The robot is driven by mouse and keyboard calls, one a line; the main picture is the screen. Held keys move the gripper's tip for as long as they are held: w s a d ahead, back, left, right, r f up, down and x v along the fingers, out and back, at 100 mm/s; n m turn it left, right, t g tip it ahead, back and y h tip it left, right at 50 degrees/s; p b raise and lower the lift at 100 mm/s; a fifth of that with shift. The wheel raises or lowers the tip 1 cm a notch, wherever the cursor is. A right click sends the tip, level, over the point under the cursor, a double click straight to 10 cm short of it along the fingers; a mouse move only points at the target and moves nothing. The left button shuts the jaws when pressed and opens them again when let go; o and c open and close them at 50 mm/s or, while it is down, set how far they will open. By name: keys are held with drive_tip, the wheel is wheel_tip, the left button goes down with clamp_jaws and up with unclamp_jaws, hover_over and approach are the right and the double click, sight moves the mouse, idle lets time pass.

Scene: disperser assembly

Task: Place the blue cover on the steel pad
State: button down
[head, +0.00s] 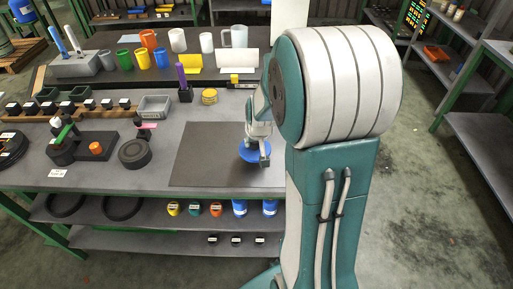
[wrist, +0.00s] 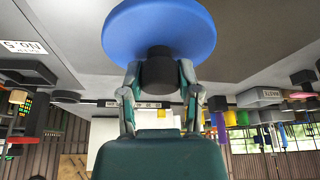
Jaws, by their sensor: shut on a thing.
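The blue cover (head: 250,157) is a round blue disc with a black knob; it also shows large at the top of the wrist view (wrist: 160,28). My gripper (head: 257,146) is shut on its black knob, with one finger on each side of the knob in the wrist view (wrist: 160,72). The dark grey flat pad (head: 205,155), which looks like the steel pad, lies on the bench. The cover appears over the pad's right part. I cannot tell whether it touches the pad. My arm hides the pad's right edge in the head view.
Left of the pad are a black round part (head: 134,153), an orange piece (head: 96,148) and a grey bin (head: 154,105). Behind it stand a purple-handled tool (head: 183,85) and a yellow stack (head: 209,96). Coloured cups line the back shelf. The pad's left part is clear.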

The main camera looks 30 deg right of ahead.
sight(254, 150)
drive_tip(key=shift+w+f, duration=0.25)
drive_tip(key=shift+f, duration=0.2)
drive_tip(key=shift+w+a+f, duration=0.15)
drive_tip(key=shift+a+f, duration=0.05)
drive_tip(key=shift+f, duration=0.15)
drive_tip(key=f, duration=0.3)
drive_tip(key=shift+d+f, duration=0.15)
drive_tip(key=shift+d, duration=0.45)
drive_tip(key=c, duration=0.5)
unclamp_jaws()
drive_tip(key=shift+a, duration=0.1)
drive_tip(key=shift+c, duration=0.2)
drive_tip(key=shift+o, duration=1.2)
drive_tip(key=shift+a, duration=0.35)
